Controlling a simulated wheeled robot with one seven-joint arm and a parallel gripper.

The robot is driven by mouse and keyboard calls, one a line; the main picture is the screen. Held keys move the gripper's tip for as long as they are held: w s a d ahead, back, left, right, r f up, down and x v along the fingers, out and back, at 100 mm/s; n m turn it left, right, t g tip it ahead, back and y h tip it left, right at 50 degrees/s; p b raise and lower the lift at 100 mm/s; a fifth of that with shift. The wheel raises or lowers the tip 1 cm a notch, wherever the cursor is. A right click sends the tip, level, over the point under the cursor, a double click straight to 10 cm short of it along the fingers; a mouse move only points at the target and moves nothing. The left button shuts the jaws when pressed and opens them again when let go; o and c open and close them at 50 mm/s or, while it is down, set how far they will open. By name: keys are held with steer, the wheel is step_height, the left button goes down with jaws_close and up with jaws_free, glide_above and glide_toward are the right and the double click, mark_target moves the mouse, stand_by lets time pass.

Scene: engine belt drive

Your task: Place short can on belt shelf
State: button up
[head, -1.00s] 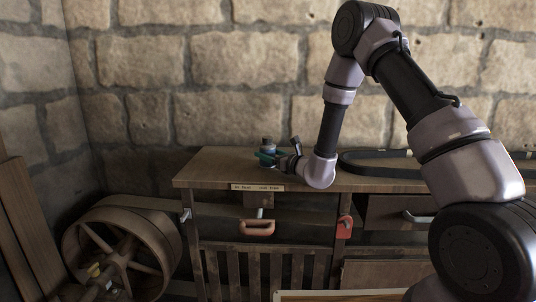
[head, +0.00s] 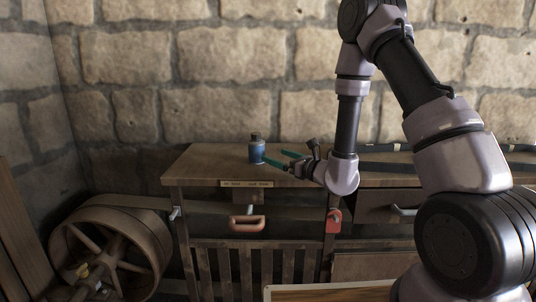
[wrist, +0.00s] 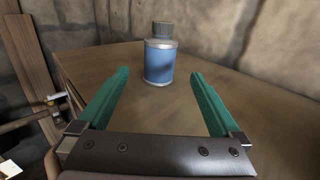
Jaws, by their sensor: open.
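The short can (head: 257,150) is a small blue can with a grey cap. It stands upright on the wooden bench top (head: 205,165) near its left part. In the wrist view the can (wrist: 159,60) stands ahead of the fingertips, roughly centred between them. My gripper (head: 277,158) has green fingers, spread open and empty, just right of the can. In the wrist view my gripper (wrist: 160,75) shows both fingers apart, with bare bench between them. A label strip (head: 247,183) sits on the bench's front edge, its text too small to read surely.
A large spoked wheel with a belt (head: 110,245) stands left of the bench. A red handle (head: 248,223) and a red tag-like part (head: 334,216) hang at the bench front. A dark belt loop (head: 385,168) lies on the bench at right. A stone wall (head: 215,55) stands behind.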

steer(key=shift+s+d, duration=0.45)
steer(key=shift+s, duration=0.1)
steer(key=s+a+r+n+g+y, duration=0.3)
steer(key=s+r+n+g, duration=0.9)
steer(key=s+r+n, duration=0.35)
steer(key=s+d+r+n+h, duration=0.2)
steer(key=s+d+n+h, duration=0.3)
steer(key=s, duration=0.3)
steer(key=s+d+r+n+t+h, duration=0.1)
steer(key=d+r+t+h, duration=0.1)
steer(key=d, duration=0.6)
steer(key=s+d+r+n+t+h, duration=0.1)
steer(key=d+r+t+h, duration=0.2)
steer(key=d+h, duration=0.3)
steer(key=d+t, duration=0.1)
steer(key=d, duration=0.1)
steer(key=shift+d+n, duration=0.3)
steer(key=shift+n, duration=0.05)
steer(key=shift+r, duration=0.1)
